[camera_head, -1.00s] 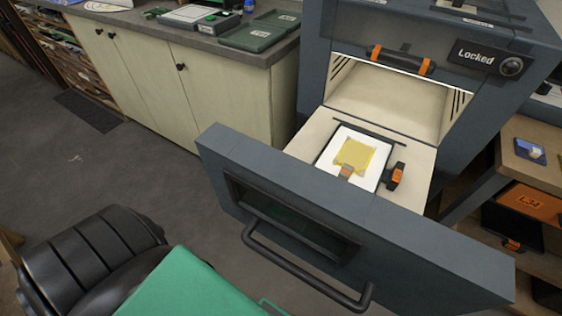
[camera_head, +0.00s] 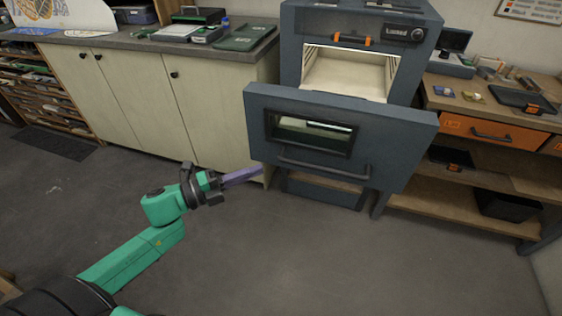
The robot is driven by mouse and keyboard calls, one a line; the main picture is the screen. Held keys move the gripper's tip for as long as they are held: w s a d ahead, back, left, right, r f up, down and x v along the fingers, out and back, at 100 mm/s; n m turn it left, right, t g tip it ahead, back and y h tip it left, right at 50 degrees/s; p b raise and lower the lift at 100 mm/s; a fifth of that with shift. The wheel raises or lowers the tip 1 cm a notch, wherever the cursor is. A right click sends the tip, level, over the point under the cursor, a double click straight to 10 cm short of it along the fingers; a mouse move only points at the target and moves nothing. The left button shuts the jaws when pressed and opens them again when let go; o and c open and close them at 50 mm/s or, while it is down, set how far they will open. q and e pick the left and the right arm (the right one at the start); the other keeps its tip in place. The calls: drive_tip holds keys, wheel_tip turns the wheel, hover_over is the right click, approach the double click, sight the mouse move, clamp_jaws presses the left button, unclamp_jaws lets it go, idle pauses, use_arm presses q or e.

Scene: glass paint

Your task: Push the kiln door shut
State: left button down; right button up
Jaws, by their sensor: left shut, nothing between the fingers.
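The blue-grey kiln (camera_head: 290,45) stands against the counter, with its cream chamber (camera_head: 350,72) showing above the door. The kiln door (camera_head: 400,140) is pulled out in front of the body, upright, with a dark window (camera_head: 310,133) and a bar handle (camera_head: 325,168). The shelf behind the door is mostly hidden. My left gripper (camera_head: 257,171) is shut and empty, its purple fingers pointing at the door's lower left edge. I cannot tell whether the fingertips touch it. My right gripper is not in view.
A cream cabinet with a grey counter (camera_head: 120,40) runs along the left. A wooden workbench (camera_head: 450,100) with an orange drawer (camera_head: 490,134) stands at the right. A panel (camera_head: 403,34) on the kiln reads "Locked". The grey floor (camera_head: 330,260) in front is clear.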

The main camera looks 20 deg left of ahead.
use_arm(q)
drive_tip(key=w+d+p, duration=0.1)
drive_tip(key=w+d, duration=0.1)
drive_tip(key=w, duration=0.2)
drive_tip(key=w+d, duration=0.2)
drive_tip(key=w, duration=0.2)
drive_tip(key=w+d+p, duration=0.1)
drive_tip(key=w+d, duration=0.1)
drive_tip(key=w, duration=0.2)
drive_tip(key=shift+d+f+p, duration=0.3)
drive_tip(key=shift+d, duration=0.05)
drive_tip(key=shift+w, duration=0.15)
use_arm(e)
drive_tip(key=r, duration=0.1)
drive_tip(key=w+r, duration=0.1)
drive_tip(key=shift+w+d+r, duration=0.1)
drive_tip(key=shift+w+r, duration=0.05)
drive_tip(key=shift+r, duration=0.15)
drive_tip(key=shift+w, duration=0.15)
